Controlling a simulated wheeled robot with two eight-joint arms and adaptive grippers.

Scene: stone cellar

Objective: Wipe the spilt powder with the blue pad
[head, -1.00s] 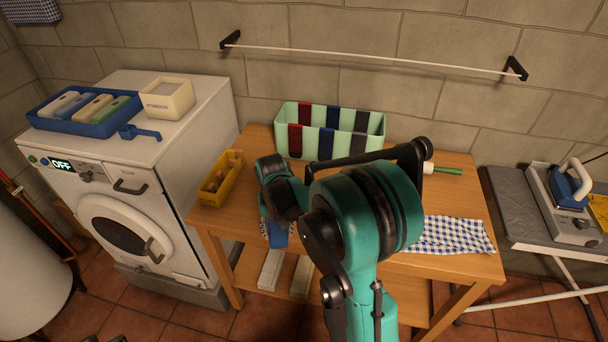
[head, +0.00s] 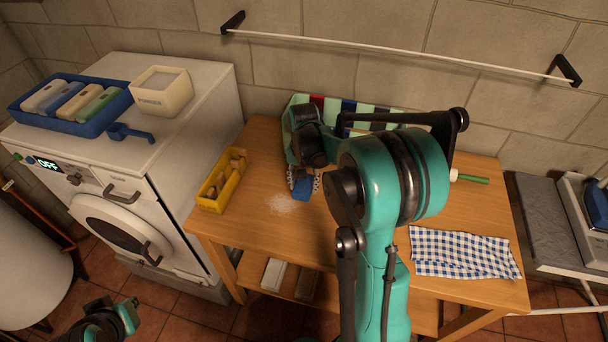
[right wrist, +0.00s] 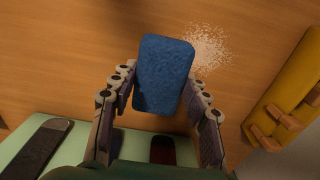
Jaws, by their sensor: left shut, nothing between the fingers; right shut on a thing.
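The spilt powder (head: 283,204) is a pale speckled patch on the wooden table (head: 250,237), right of the yellow box. It also shows in the right wrist view (right wrist: 208,46), just beyond the pad's upper right corner. The blue pad (right wrist: 165,75) is between the fingers of my right gripper (right wrist: 160,100), which is shut on it. In the head view the pad (head: 301,190) is partly hidden by my right gripper (head: 304,182), close to the powder. I cannot tell whether the pad touches the table. My left gripper (head: 108,325) is shut and empty at the lower left, over the floor.
A yellow box (head: 221,184) with pegs stands at the table's left edge. A striped bin (head: 384,108) stands at the back, partly behind my right arm. A checked cloth (head: 462,254) lies at the right. A green-handled thing (head: 473,179) lies near the back right.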

